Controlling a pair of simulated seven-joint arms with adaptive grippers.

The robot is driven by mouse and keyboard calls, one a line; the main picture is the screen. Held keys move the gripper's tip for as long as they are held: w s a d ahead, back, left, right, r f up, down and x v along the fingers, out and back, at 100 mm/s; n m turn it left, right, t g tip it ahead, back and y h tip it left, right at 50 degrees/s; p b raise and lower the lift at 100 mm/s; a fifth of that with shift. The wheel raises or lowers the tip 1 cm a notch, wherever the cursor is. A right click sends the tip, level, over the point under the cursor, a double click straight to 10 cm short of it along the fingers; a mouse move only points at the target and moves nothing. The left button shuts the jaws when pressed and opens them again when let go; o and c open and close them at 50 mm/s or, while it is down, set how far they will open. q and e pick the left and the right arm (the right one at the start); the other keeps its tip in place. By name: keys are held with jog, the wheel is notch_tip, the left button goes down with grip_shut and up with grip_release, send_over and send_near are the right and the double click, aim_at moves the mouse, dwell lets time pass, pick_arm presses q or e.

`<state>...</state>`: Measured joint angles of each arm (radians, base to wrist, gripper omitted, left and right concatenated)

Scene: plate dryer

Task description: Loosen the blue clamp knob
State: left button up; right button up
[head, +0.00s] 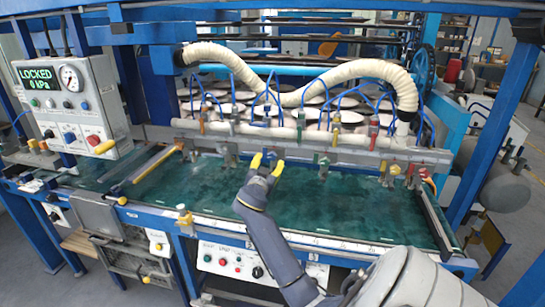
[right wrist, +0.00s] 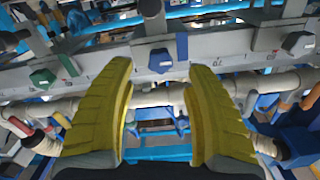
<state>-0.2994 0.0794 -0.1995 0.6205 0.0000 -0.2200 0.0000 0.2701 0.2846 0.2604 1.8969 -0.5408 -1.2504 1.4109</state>
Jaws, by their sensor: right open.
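A blue six-sided clamp knob (right wrist: 160,60) with a blue block behind it sits on the grey rail (right wrist: 105,62). In the right wrist view it shows between and beyond the yellow fingertips of my right gripper (right wrist: 160,68). The gripper is open, with nothing between its fingers, and I see no contact with the knob. In the head view my right gripper (head: 267,165) is at the front of the rail, above the green bed; the knob is small there and hard to make out. My left gripper is not in view.
A control box (head: 72,100) reads LOCKED, 0 kPa. The green bed (head: 330,205) is mostly clear.

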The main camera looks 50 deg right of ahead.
aim_at(272, 157)
jog(key=shift+x, duration=3.1)
jog(key=shift+c, duration=0.5)
grip_shut()
